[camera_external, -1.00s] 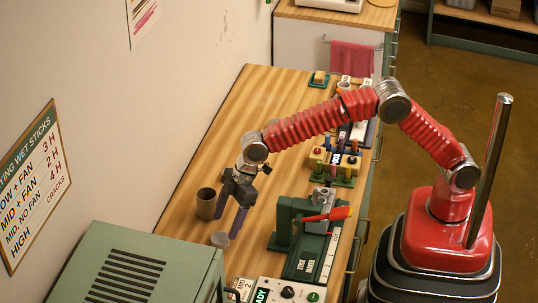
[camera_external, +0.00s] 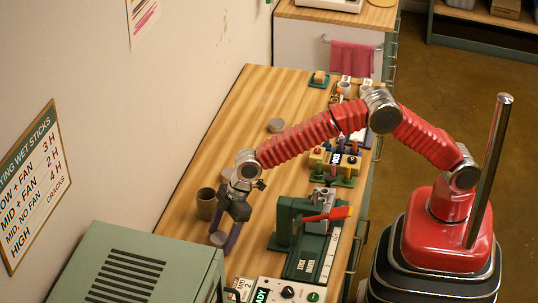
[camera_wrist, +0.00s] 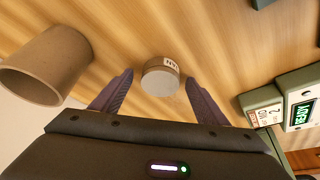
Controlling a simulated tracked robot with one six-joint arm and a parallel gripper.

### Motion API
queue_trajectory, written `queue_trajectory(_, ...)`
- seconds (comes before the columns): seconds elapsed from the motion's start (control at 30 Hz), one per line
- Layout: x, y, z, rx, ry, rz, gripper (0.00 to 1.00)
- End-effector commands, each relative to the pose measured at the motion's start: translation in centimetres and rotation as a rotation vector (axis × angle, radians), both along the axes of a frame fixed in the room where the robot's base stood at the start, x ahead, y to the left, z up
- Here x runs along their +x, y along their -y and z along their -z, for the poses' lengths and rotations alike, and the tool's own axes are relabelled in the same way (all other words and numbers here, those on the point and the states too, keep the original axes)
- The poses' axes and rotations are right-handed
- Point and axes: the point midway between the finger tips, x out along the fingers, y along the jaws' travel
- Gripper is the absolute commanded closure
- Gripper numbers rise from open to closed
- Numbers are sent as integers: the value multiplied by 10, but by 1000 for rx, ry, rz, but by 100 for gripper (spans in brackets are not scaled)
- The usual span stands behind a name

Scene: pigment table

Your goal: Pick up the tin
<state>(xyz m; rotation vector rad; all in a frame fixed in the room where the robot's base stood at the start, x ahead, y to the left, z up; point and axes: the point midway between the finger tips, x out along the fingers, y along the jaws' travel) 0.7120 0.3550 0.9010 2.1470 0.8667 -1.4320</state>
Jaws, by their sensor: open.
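A small round pale tin (camera_external: 218,239) stands on the wooden table. In the wrist view the tin (camera_wrist: 161,78) shows a pale round face and a small label on its side. My gripper (camera_external: 223,241) points down at it, with its dark fingers open. In the wrist view the open fingers of my gripper (camera_wrist: 160,80) lie to either side of the tin, with gaps between. The fingers partly hide the tin in the external view. I cannot tell exactly how deep the tin sits between them.
A brown cup (camera_external: 206,203) stands close to the gripper, on the left. A green press (camera_external: 287,222) and a control box (camera_external: 287,291) stand to the right. A green cabinet (camera_external: 140,265) is in front.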

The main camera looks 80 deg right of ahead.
Motion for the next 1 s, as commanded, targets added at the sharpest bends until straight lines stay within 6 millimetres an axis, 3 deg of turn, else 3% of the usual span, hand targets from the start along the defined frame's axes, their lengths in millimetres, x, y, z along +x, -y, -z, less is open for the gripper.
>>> queue_trajectory(0.5,0,0,0,0,0,0,33)
queue_trajectory(1.0,0,0,0,0,0,0,68)
